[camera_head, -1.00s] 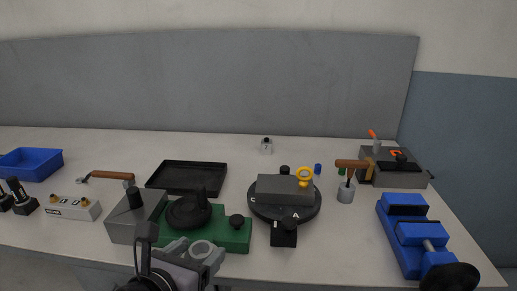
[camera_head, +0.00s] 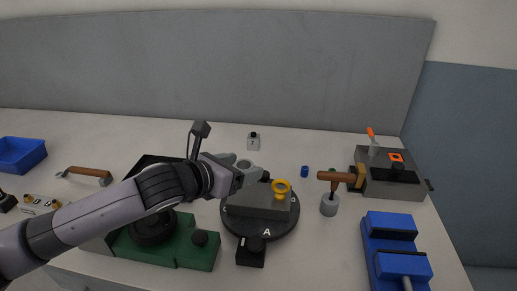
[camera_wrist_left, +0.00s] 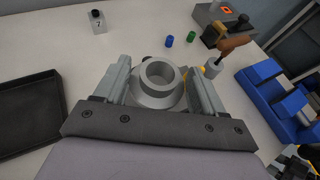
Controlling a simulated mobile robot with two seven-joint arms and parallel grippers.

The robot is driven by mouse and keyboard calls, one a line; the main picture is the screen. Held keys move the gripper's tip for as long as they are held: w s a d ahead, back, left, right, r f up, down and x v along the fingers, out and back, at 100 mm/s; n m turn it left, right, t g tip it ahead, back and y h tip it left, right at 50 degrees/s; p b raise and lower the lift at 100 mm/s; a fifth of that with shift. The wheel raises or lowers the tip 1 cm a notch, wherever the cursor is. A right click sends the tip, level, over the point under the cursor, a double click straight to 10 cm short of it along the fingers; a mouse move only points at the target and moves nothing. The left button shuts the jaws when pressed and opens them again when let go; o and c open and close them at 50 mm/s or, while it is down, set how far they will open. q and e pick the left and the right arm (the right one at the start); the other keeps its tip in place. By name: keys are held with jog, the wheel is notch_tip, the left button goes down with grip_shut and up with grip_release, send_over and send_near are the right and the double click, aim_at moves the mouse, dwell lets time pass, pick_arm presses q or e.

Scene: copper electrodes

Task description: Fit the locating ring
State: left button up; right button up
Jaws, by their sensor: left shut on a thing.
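A grey locating ring with a raised collar and a wide flange (camera_wrist_left: 158,99) sits between the fingers of my left gripper (camera_wrist_left: 156,88) in the left wrist view. In the head view my left gripper (camera_head: 240,173) reaches in from the left, shut on the ring (camera_head: 250,172). It is over the back left part of a grey block (camera_head: 262,204). The block lies on a round black turntable (camera_head: 275,228) with letters on its rim. A yellow ring-shaped part (camera_head: 282,187) stands at the block's right side.
A green base with a black knob (camera_head: 190,248) stands front left of the turntable. A mallet (camera_head: 338,177) stands in a grey cup (camera_head: 329,206) to the right. A blue vise (camera_head: 390,230) is front right. A black tray (camera_wrist_left: 28,100) lies left. The back table is mostly clear.

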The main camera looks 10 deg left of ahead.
aim_at(243, 196)
pick_arm(q)
jog(key=shift+w+d+r, duration=0.1)
jog(key=shift+w+r, duration=0.25)
jog(key=shift+w, duration=0.3)
jog(key=shift+f+b, duration=1.4)
jog(key=shift+f, duration=1.5)
jog(key=shift+f+b, duration=0.3)
jog(key=shift+f, duration=0.35)
jog(key=shift+s+f+p, duration=0.1)
jog(key=shift+f+p, duration=0.05)
jog(key=shift+p, duration=0.25)
jog(key=o, duration=1.3)
